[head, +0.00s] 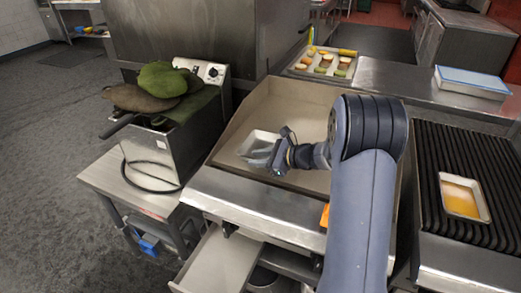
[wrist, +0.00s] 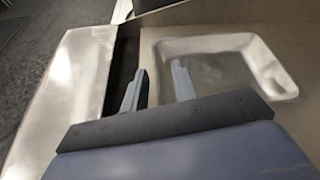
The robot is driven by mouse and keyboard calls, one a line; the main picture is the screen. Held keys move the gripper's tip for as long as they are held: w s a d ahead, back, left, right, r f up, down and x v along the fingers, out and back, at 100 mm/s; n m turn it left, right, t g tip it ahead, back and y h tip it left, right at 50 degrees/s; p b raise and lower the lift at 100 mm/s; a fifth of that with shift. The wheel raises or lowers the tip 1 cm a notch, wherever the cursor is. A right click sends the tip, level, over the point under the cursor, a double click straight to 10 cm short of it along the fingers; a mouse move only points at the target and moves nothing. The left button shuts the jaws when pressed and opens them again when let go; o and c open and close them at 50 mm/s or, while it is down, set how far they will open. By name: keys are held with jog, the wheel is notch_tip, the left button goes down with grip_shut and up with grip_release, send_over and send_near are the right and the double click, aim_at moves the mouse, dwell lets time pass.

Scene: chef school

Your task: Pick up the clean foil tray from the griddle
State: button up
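The clean foil tray (head: 258,144) is a small, empty silver tray lying on the left part of the flat griddle (head: 285,104). In the wrist view the tray (wrist: 225,62) fills the upper right, with its pale rim and bare inside showing. My gripper (head: 268,158) is at the tray's near right side in the head view. In the wrist view the fingers of my gripper (wrist: 160,68) are apart, one just outside the tray's left wall and one over its inside. The wall lies between them, and I cannot tell whether either finger touches it.
A second foil tray (head: 460,198) with orange-yellow contents sits on the ribbed grill (head: 450,150) at right. A fryer (head: 160,150) with green and brown cloth-like items (head: 160,82) stands left. A food tray (head: 322,64) and blue-lidded container (head: 472,80) are behind.

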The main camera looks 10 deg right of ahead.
grip_shut()
jog(key=shift+r, duration=0.1)
dwell(0.3)
